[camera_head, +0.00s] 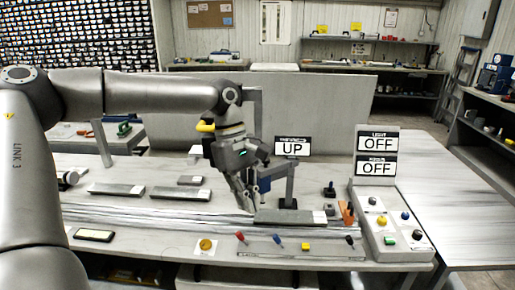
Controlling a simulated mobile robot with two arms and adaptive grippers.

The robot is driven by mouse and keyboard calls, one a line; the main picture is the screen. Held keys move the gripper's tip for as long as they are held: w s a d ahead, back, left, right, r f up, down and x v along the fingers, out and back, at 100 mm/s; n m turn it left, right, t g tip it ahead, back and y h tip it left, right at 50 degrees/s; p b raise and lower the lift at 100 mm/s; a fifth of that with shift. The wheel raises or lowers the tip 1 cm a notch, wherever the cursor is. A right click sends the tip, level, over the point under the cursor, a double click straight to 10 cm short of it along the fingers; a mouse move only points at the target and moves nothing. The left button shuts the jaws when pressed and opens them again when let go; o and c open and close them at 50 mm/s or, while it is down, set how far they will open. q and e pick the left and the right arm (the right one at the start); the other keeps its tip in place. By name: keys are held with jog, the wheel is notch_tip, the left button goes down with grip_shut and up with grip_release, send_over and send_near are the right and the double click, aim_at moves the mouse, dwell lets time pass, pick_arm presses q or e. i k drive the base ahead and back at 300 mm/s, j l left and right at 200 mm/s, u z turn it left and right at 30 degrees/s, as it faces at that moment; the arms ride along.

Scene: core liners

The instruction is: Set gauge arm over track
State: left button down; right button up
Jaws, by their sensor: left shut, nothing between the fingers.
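The gauge stand (290,187) is a dark grey post on the table, right of centre. Its arm (275,171) reaches left from the post and carries a blue part (264,185) near my left gripper. A sign above it reads "UP". The long grey track (150,215) runs across the table, with a dark flat block (290,217) on it below the gauge. My left gripper (247,204) is shut and empty, pointing down just left of the blue part. I cannot tell whether they touch. My right gripper is out of view.
A control panel (370,222) with coloured knobs and two "OFF" signs stands at right. Front controls include a red knob (240,237) and a yellow button (305,247). Grey bars (117,190) lie behind the track at left. A low partition (335,110) stands behind.

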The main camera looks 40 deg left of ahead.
aim_at(269, 172)
jog(key=i+j, duration=1.15)
jog(key=j, duration=0.1)
